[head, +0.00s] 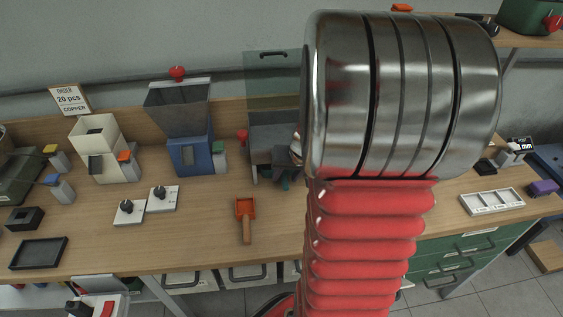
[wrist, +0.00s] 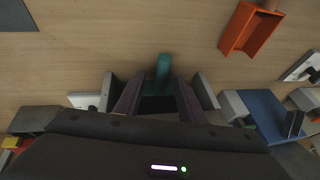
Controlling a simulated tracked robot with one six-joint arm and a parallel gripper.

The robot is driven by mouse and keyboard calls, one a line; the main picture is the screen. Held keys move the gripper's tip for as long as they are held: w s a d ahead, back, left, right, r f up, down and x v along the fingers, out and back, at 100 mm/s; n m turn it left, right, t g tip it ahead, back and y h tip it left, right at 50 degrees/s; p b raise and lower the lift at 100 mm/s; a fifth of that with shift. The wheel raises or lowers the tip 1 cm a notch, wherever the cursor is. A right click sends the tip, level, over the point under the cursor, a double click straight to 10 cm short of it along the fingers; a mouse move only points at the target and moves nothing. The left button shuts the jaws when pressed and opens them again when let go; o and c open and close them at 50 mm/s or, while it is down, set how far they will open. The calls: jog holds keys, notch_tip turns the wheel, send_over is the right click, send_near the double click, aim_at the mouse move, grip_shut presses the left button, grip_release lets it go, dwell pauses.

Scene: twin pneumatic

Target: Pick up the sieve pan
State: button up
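A teal grip (wrist: 163,72), which looks like the handle of the sieve pan, stands out at the front of a grey station in the wrist view. It also shows small in the head view (head: 285,184). The pan's body is hidden, so I cannot make out its shape. My gripper (wrist: 158,85) is open, with its dark fingers on either side of the teal part. A gap shows beside the grip at the fingertips. In the head view my arm covers the right side of the grey station (head: 268,135), and my fingers are not clear there.
An orange scoop (head: 246,212) lies on the bench in front; the wrist view shows it too (wrist: 252,30). A blue hopper machine (head: 190,156) stands left of the station. Two white knob plates (head: 162,199) lie before it. Bare wood is free around the scoop.

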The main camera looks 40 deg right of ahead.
jog(key=shift+w+f, duration=0.2)
jog(key=shift+f, duration=0.15)
dwell(0.3)
grip_shut()
dwell(0.5)
